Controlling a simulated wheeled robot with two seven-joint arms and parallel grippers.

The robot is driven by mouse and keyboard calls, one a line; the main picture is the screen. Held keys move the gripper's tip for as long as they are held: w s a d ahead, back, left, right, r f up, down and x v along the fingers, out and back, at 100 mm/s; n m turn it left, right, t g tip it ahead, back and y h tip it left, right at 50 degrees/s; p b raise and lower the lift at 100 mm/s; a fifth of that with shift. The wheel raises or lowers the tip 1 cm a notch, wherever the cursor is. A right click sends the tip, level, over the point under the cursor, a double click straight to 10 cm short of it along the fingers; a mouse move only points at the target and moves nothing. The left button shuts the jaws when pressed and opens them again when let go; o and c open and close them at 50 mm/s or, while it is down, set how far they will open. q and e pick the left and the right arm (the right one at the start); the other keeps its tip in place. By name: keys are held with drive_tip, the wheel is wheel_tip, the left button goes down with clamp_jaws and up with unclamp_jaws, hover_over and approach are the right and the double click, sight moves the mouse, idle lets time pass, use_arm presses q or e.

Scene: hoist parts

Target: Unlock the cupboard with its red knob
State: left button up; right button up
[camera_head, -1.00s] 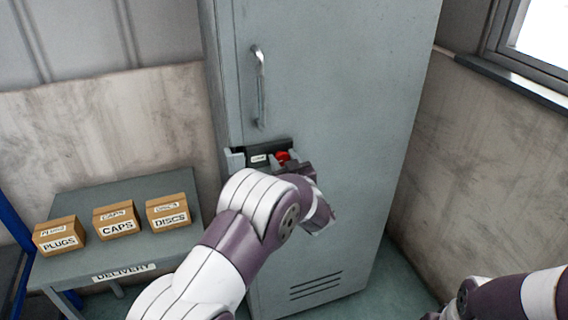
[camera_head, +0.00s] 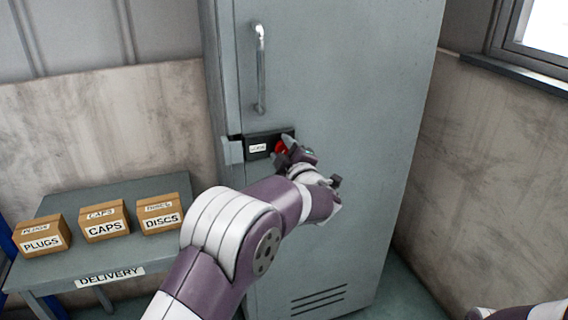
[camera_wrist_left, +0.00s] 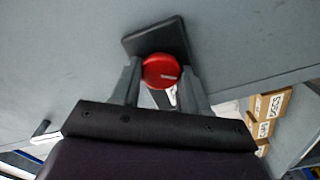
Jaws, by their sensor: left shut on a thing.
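The tall grey cupboard (camera_head: 340,90) stands upright with its door closed. Its red knob (camera_head: 281,147) sits on a black lock plate (camera_head: 257,148) below the door handle. My left gripper (camera_head: 288,150) is at the knob and partly hides it in the head view. In the left wrist view the red knob (camera_wrist_left: 161,71) lies between the two fingers of my left gripper (camera_wrist_left: 160,82), which are shut on it. A pale mark shows near the knob's edge there. My right gripper is not in view; only part of my right arm shows at the lower right.
A vertical metal handle (camera_head: 260,70) is on the door above the lock. A grey table (camera_head: 75,266) labelled DELIVERY stands to the left, bearing boxes marked PLUGS (camera_head: 42,240), CAPS (camera_head: 105,222) and DISCS (camera_head: 160,215). A wall and window sill are at the right.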

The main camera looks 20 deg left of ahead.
use_arm(q)
drive_tip(key=shift+f+n+b, duration=0.2)
drive_tip(key=shift+n+b, duration=2.9)
drive_tip(key=shift+b, duration=0.05)
drive_tip(key=o, duration=1)
drive_tip(key=shift+r, duration=0.1)
drive_tip(key=v, duration=1.2)
drive_tip(key=shift+s+d, duration=0.2)
drive_tip(key=shift+s, duration=0.1)
